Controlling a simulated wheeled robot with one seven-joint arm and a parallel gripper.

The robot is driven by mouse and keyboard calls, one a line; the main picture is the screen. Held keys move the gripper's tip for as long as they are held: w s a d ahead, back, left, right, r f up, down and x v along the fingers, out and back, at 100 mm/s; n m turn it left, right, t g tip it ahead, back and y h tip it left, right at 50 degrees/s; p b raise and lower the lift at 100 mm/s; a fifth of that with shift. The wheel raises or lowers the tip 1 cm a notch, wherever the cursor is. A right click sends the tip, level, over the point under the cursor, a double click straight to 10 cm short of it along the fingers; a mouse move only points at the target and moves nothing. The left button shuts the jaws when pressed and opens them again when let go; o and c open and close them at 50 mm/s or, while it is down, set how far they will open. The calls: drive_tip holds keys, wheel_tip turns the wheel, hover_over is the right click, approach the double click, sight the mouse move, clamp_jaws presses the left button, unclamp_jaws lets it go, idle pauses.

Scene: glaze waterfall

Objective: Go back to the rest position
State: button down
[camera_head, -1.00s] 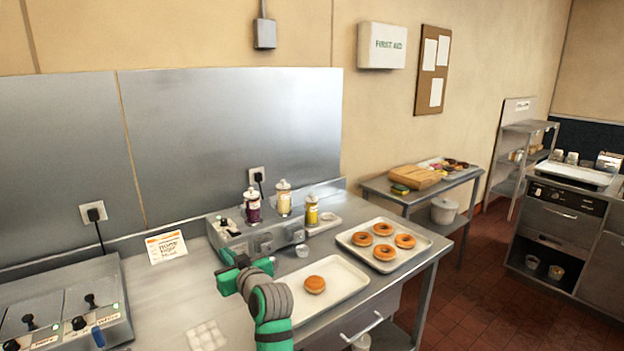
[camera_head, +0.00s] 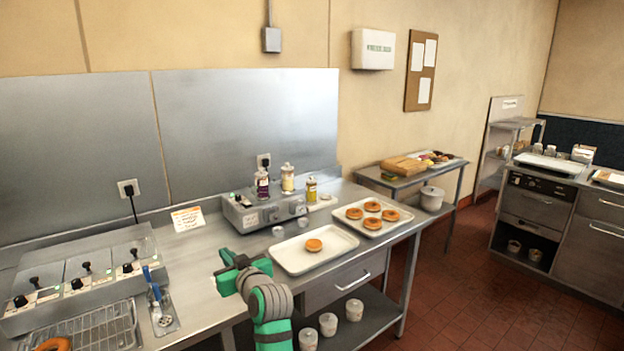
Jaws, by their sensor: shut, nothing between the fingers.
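My gripper (camera_head: 228,273) is green and grey, at the bottom middle of the head view. It is shut and empty, held in front of the counter's edge and left of the near tray. The near white tray (camera_head: 290,262) holds one doughnut (camera_head: 314,245). A second white tray (camera_head: 396,229) beyond it holds several doughnuts (camera_head: 372,223). My gripper stands apart from both trays.
A steel dispenser with bottles (camera_head: 262,212) stands at the back of the steel counter (camera_head: 205,262). A lever unit (camera_head: 85,275) and a wire rack (camera_head: 100,330) are at left. A side table (camera_head: 405,182) stands by the wall. Red floor (camera_head: 450,290) is open at right.

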drive_tip(key=s+d+f+m+t+h, duration=0.15)
drive_tip(key=s+d+f, duration=0.3)
drive_tip(key=f, duration=0.45)
drive_tip(key=s+d+f+m+h, duration=0.25)
drive_tip(key=s+f, duration=0.35)
drive_tip(key=f, duration=0.3)
drive_tip(key=s+d+f+m+h, duration=0.1)
drive_tip(key=s+d+f, duration=0.4)
drive_tip(key=f, duration=0.4)
drive_tip(key=s+d+f+m+h, duration=0.1)
drive_tip(key=s+d+f, duration=0.15)
drive_tip(key=s, duration=0.75)
drive_tip(key=s+d+f+m+h, duration=0.1)
drive_tip(key=s+d+f+h, duration=0.15)
drive_tip(key=s, duration=0.75)
drive_tip(key=s+d+f, duration=0.2)
drive_tip(key=s+d, duration=0.2)
drive_tip(key=s, duration=0.5)
drive_tip(key=s+d+r, duration=0.1)
drive_tip(key=s+r, duration=0.2)
drive_tip(key=s, duration=0.5)
drive_tip(key=s+r+h, duration=0.1)
drive_tip(key=s+r, duration=0.3)
drive_tip(key=s, duration=0.4)
drive_tip(key=shift+d+t, duration=0.35)
drive_tip(key=shift+d, duration=0.05)
